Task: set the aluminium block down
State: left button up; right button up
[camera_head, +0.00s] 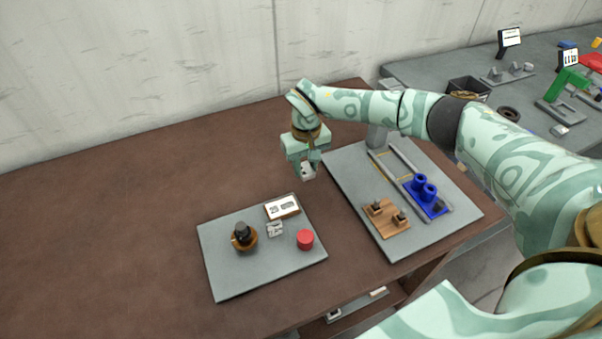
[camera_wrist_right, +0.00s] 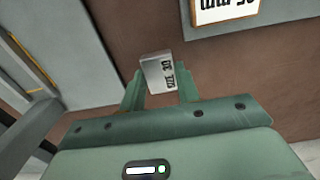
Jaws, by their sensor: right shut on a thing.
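The aluminium block (camera_head: 308,174) is a small pale block held over the brown table between the two grey boards. It also shows in the right wrist view (camera_wrist_right: 158,72), with dark lettering on one face. My right gripper (camera_head: 306,165) is shut on it; in the right wrist view its green fingers (camera_wrist_right: 161,90) are on either side of the block. The block looks clear of the table, but its exact height cannot be told. My left gripper is not in view.
The left grey board (camera_head: 225,280) carries a round brown piece with a dark knob (camera_head: 243,235), a small pale piece (camera_head: 275,229), a red cylinder (camera_head: 305,239) and a label plate (camera_head: 282,207). The right board (camera_head: 345,165) carries a blue holder (camera_head: 428,201) and wooden block (camera_head: 386,219). Bare table (camera_head: 130,190) lies left.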

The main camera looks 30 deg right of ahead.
aim_at(305, 185)
notch_tip(305, 185, down, 5)
jog(key=shift+b, duration=0.45)
jog(key=shift+w, duration=0.1)
jog(key=o, duration=1)
